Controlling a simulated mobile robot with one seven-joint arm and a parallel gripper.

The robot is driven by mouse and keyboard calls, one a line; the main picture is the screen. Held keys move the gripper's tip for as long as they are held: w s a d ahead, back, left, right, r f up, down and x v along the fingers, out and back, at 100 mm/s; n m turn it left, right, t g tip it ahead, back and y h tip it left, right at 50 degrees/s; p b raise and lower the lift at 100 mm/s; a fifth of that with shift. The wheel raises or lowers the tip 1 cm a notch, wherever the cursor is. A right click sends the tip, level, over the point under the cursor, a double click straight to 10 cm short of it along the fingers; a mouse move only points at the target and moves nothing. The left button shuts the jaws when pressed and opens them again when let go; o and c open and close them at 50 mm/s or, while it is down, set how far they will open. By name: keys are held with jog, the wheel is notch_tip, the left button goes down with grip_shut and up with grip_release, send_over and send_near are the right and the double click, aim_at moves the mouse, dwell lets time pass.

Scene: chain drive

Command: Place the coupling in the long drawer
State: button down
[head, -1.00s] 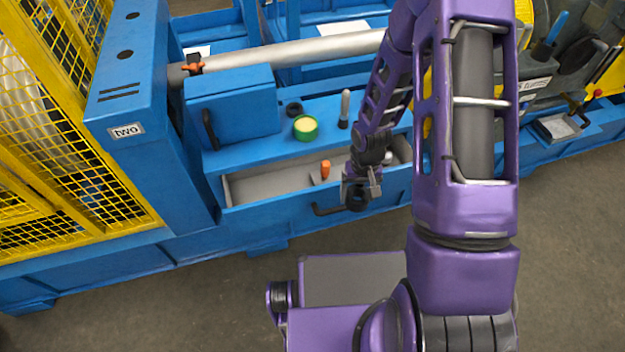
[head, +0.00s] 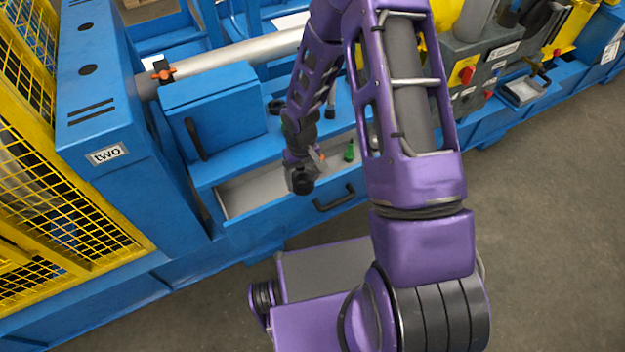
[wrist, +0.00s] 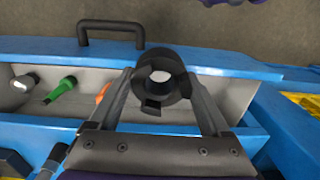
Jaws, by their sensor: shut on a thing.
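The coupling (wrist: 160,82) is a dark, thick ring with a bore and a notch. My gripper (wrist: 163,92) is shut on it, with one finger on each side. In the head view my gripper (head: 303,170) holds the coupling (head: 302,183) near the front wall of the long drawer (head: 255,214), left of its handle. The long drawer is pulled open, with a pale grey inside. In the wrist view the coupling overlaps the drawer's front wall (wrist: 220,69) and part of its inside; its height above them is hard to tell.
Inside the drawer lie a green-handled tool (wrist: 62,88), a pale-ended thing (wrist: 24,82) and an orange piece (wrist: 103,92), partly hidden by a finger. The drawer handle (wrist: 110,27) sticks out in front. A blue box (head: 212,110) stands behind. The drawer's left part (head: 240,193) looks clear.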

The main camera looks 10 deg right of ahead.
jog(key=w+a+f+n+b, duration=0.45)
jog(key=w+a+f, duration=0.2)
jog(key=a, duration=0.25)
notch_tip(320, 180, down, 10)
jog(key=shift+s+a+r+b, duration=0.1)
jog(key=shift+b, duration=0.75)
jog(key=shift+f, duration=0.2)
grip_release()
